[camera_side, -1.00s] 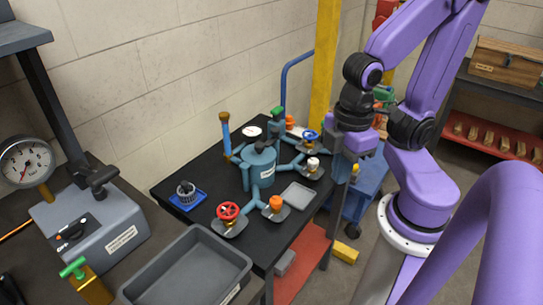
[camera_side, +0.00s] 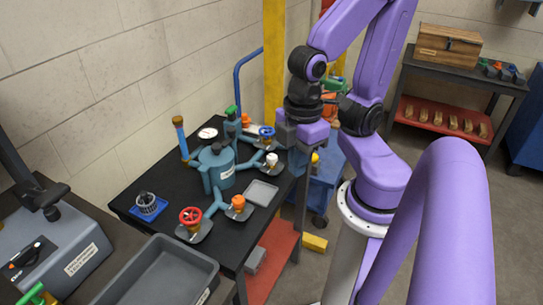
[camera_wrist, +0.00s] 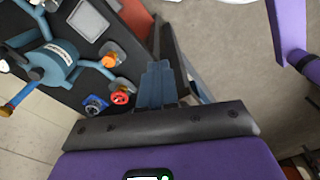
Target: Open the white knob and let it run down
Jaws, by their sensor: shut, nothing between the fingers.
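The white knob (camera_side: 272,160) stands on a small dish at the end of a pipe arm on the right side of the blue vessel (camera_side: 214,172), in the side view. The vessel also shows at the left of the wrist view (camera_wrist: 58,64). My gripper (camera_wrist: 157,70) is shut and empty, its blue-grey fingers together. In the side view it hangs at the right edge of the black table, to the right of the white knob and apart from it. I cannot clearly tell the white knob in the wrist view.
On the black table (camera_side: 135,209) stand a blue knob (camera_side: 266,131), an orange knob (camera_side: 238,203), a red handwheel (camera_side: 190,215), and a small grey tray (camera_side: 262,193). A tall lever (camera_side: 181,139) rises at the back left. A large grey bin (camera_side: 155,280) sits in front.

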